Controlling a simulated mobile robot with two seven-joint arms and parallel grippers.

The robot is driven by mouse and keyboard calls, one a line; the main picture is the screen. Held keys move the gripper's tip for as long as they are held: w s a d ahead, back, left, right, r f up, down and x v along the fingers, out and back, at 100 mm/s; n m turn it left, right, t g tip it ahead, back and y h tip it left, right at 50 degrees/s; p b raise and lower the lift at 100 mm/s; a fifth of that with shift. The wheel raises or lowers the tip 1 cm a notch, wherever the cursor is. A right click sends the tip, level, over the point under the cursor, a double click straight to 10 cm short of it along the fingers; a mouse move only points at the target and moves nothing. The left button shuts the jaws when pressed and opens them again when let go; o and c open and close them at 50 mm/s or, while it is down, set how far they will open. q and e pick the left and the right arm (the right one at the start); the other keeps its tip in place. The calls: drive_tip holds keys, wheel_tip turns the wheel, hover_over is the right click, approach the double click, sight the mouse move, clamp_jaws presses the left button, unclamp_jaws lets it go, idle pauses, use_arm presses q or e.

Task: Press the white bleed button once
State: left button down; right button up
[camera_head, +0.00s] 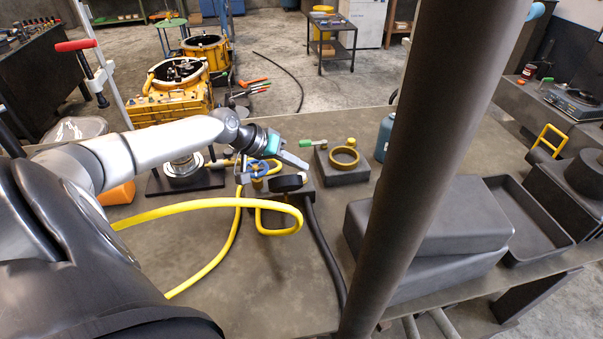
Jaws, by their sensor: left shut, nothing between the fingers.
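My left gripper (299,162) is shut and empty. Its arm reaches in from the left, and its fingers point right and down above a dark valve block (303,191) on the bench. The block carries a black round knob (286,182) and a blue ring (258,169) on its left side. A yellow hose (190,208) loops beside it. I cannot make out the white bleed button; the gripper and fittings cover part of the block. Whether the fingertips touch anything is unclear. My right gripper is not in view.
The workbench (290,300) has free room in front. A brass ring (344,157) sits on a dark block to the right, near a green-handled item (313,143). Grey cases (450,220) and an empty tray (530,225) stand farther right. A dark hose (325,245) runs forward.

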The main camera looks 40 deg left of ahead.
use_arm(q)
drive_tip(key=shift+f, duration=0.2)
idle(0.6)
drive_tip(key=shift+f, duration=0.25)
drive_tip(key=shift+f+b, duration=0.5)
drive_tip(key=shift+f, duration=0.1)
idle(0.8)
drive_tip(key=shift+r, duration=0.1)
drive_tip(key=shift+r+p, duration=0.9)
drive_tip(key=shift+p, duration=0.15)
wheel_tip(320, 180, up, 5)
drive_tip(key=p, duration=0.5)
idle(0.5)
